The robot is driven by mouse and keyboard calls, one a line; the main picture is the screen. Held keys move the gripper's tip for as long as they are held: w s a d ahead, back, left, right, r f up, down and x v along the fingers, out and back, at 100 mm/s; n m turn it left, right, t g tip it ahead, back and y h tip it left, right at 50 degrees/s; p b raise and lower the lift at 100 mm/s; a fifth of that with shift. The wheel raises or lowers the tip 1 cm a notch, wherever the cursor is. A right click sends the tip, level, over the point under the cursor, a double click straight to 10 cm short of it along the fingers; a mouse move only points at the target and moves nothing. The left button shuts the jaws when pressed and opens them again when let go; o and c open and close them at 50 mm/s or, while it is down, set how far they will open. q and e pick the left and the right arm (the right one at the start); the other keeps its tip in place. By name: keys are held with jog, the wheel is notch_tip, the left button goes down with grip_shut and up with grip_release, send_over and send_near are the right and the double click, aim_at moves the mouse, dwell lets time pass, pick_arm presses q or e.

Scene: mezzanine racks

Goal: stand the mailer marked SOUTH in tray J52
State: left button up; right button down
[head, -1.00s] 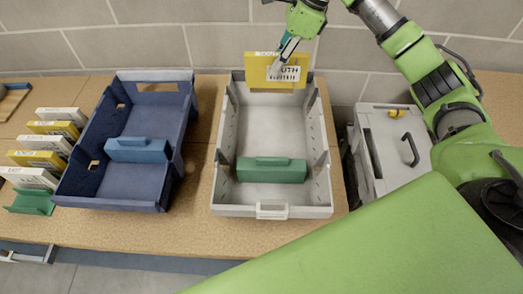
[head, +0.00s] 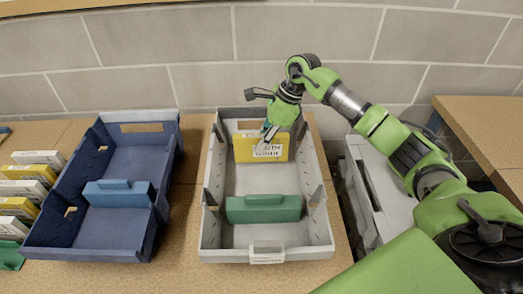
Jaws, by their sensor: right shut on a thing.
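The yellow mailer (head: 244,150) has a white label whose letters, partly covered by the gripper, end in "TH". It is upright inside the far part of the grey tray (head: 207,228). My right gripper (head: 269,133) is shut on the mailer's upper edge from above. Whether the mailer's bottom touches the tray floor cannot be told. A green divider block (head: 263,209) stands across the grey tray nearer the front. The label on the tray's front handle (head: 267,256) is too small to read. My left gripper is not in view.
A blue tray (head: 95,247) with a blue divider (head: 119,194) stands to the left. Several white and yellow mailers (head: 30,172) stand in a row at far left. A grey case (head: 368,200) is right of the grey tray, near my right arm.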

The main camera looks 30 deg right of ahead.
aim_at(256, 160)
notch_tip(256, 160, down, 2)
jog(key=shift+f+p, duration=0.2)
jog(key=shift+p, duration=0.1)
jog(key=shift+f, duration=0.35)
jog(key=shift+f, duration=0.15)
jog(key=c, duration=2)
grip_release()
jog(key=shift+o, duration=0.2)
jog(key=shift+d+r, duration=0.15)
jog(key=shift+r, duration=0.2)
jog(key=b+v, duration=0.2)
jog(key=v, duration=0.9)
jog(key=shift+s+r+b, duration=0.1)
jog(key=shift+r+b, duration=0.2)
jog(key=shift+b, duration=0.05)
